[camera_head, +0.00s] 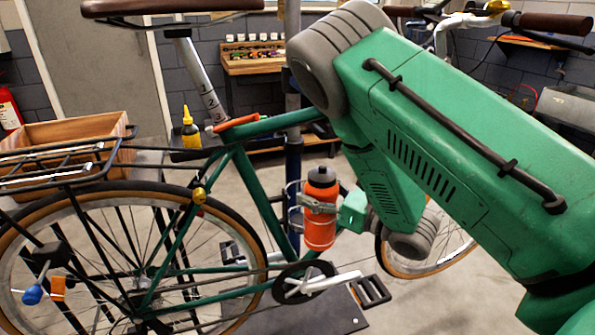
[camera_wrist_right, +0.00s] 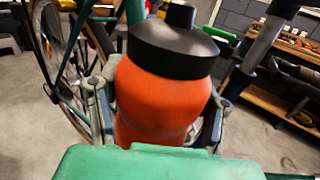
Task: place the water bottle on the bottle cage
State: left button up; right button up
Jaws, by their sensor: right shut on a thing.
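An orange water bottle (camera_head: 320,212) with a black lid is held upright by my right gripper (camera_head: 328,205) near the middle of the head view. In the right wrist view the bottle (camera_wrist_right: 165,90) fills the centre, with the gripper's fingers (camera_wrist_right: 160,115) closed on both sides of it. The bottle stands in front of the green bicycle frame (camera_head: 262,203), in the open space of the frame. A thin metal loop (camera_head: 292,190) just left of the bottle may be part of the bottle cage; the rest is hidden. My left gripper is not in view.
The rear wheel (camera_head: 130,260) and rack with a wooden crate (camera_head: 75,138) are at left. The crank and pedal (camera_head: 370,290) lie below the bottle. A blue stand post (camera_head: 293,180) rises behind the frame. A yellow-capped bottle (camera_head: 190,132) stands behind.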

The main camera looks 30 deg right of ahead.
jog(key=w+d+f, duration=0.1)
jog(key=w, duration=0.4)
jog(key=w+d+f, duration=0.1)
jog(key=w+f, duration=0.1)
jog(key=w, duration=0.4)
jog(key=shift+d+f+b, duration=0.25)
jog(key=shift+d+b, duration=0.1)
jog(key=o, duration=1.6)
jog(key=shift+d, duration=0.25)
jog(key=shift+c, duration=0.2)
jog(key=shift+s, duration=0.1)
